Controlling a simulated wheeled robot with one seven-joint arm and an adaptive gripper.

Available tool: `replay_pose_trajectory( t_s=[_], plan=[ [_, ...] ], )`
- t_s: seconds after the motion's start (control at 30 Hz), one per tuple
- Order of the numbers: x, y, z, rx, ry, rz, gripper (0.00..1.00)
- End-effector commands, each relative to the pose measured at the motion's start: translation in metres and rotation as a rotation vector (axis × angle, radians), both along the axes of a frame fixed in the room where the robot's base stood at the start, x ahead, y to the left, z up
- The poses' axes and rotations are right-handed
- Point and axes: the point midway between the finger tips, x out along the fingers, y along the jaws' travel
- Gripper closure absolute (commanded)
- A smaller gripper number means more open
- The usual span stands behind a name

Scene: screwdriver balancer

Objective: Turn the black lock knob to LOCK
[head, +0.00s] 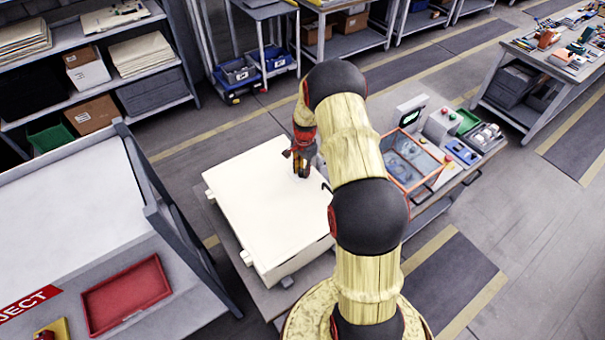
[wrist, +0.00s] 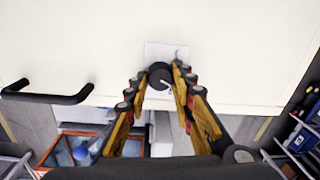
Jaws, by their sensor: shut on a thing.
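The black lock knob (wrist: 158,75) sits on a pale plate (wrist: 181,52) on the cream panel (wrist: 80,40), near the panel's edge in the wrist view. A pale pointer line shows on the knob's face; I cannot read which marking it points to. My gripper (wrist: 162,72) is shut on the knob, with one finger on each side. In the head view my gripper (head: 303,172) reaches down onto the cream cabinet (head: 250,200). There the knob is hidden by the fingers and the arm.
A black handle (wrist: 45,95) stands out from the panel, left of the knob in the wrist view. An orange-framed clear box (head: 412,160) and small devices stand right of the cabinet. A reject bench with a red tray (head: 126,295) stands at left. Floor shows between benches.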

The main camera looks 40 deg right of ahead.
Motion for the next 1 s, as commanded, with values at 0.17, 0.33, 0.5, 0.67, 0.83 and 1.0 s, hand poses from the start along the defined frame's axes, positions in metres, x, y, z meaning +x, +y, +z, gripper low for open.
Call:
replay_pose_trajectory(
  t_s=[0.17,0.33,0.5,0.67,0.83,1.0],
  plan=[
    [0.0013,-0.0007,-0.0032,-0.001,-0.002,0.168,1.0],
    [0.0019,-0.0009,-0.0028,-0.002,-0.002,0.33,1.0],
    [0.0023,-0.0009,-0.0022,-0.002,-0.002,0.49,1.0],
    [0.0026,-0.0008,-0.0021,-0.001,-0.002,0.643,1.0],
    [0.003,-0.0005,-0.002,-0.001,-0.001,0.803,1.0],
    [0.0034,-0.0005,-0.0012,-0.002,-0.003,0.95,1.0]
  ],
)
